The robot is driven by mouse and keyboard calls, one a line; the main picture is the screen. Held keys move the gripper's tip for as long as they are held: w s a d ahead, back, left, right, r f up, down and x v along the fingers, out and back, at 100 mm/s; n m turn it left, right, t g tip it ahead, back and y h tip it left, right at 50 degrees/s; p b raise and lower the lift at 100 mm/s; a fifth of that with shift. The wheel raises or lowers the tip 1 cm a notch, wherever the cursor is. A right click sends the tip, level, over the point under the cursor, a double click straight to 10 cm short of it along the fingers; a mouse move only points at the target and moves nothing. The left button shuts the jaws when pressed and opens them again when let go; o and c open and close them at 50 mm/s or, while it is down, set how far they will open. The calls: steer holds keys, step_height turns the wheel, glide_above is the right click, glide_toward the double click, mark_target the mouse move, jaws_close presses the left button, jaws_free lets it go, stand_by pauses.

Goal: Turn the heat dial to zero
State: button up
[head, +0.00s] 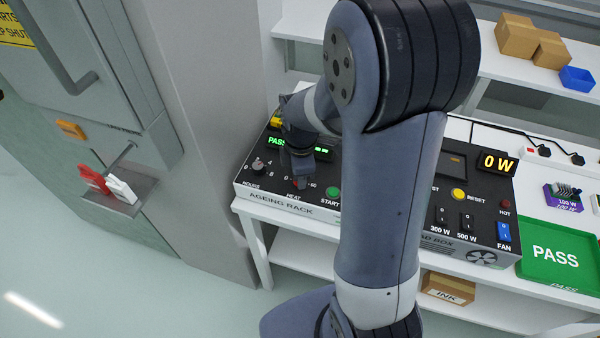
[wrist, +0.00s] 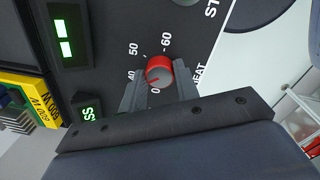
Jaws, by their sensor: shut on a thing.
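The heat dial (wrist: 159,70) is a round red knob on the black face of the ageing rack (head: 249,187). Its scale shows 0, 40, 50 and 60 in the wrist view. A dark mark on the knob seems to point toward the lower left, near the 0 and 40 labels, but the exact setting is hard to read. My gripper (wrist: 158,82) has one finger on each side of the dial and is shut on it. In the head view, my gripper (head: 301,180) is over the HEAT label area and hides most of the dial.
The hours knob (head: 258,166) is left of the heat dial and the green start button (head: 333,192) is right of it. A yellow unit (wrist: 30,97) sits at the rack's slot.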

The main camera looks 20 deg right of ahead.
steer(key=n, duration=0.5)
steer(key=shift+n+b, duration=0.3)
steer(key=shift+b, duration=0.1)
steer(key=shift+w+n+b, duration=0.1)
steer(key=shift+n+b, duration=0.25)
steer(key=shift+n, duration=1.95)
steer(key=o, duration=1)
steer(key=r, duration=1.1)
steer(key=shift+s+d, duration=0.25)
steer(key=shift+f, duration=0.2)
steer(key=f, duration=1)
steer(key=shift+w+a+f, duration=0.2)
steer(key=shift+f, duration=0.1)
